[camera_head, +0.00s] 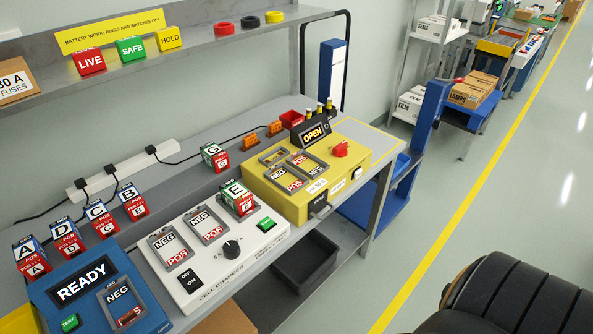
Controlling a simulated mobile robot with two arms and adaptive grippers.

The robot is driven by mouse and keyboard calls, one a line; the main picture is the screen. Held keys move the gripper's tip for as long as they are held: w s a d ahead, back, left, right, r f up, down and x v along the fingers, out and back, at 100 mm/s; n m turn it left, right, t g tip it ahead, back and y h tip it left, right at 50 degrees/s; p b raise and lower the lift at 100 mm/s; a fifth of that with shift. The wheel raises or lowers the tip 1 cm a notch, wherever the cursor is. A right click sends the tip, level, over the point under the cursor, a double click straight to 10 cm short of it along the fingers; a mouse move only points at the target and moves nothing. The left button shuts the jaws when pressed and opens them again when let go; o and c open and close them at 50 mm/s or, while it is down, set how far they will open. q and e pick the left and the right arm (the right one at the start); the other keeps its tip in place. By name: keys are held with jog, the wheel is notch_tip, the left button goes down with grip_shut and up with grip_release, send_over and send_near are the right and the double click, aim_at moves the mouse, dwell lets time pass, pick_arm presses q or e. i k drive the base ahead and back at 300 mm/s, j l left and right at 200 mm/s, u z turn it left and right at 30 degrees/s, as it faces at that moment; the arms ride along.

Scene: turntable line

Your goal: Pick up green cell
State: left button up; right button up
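Two cells with green on them are in view. One green cell marked G (215,157) stands upright on the grey bench behind the yellow box, with red on its lower part. The other, marked E (238,197), sits in the right-hand slot of the white cell charger (203,284), also green above and red below. Several blue and red cells stand along the back left of the bench, among them A (30,258), D (67,238), C (101,218) and B (132,201). Neither of my grippers shows in this view.
A yellow box (354,160) with an OPEN display and empty slots stands right of the charger. A blue READY tester (136,290) is at front left. A shelf (200,43) with LIVE, SAFE and HOLD blocks hangs above. A black bin (305,262) sits below the bench.

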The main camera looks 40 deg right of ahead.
aim_at(236, 196)
jog(key=z, duration=0.7)
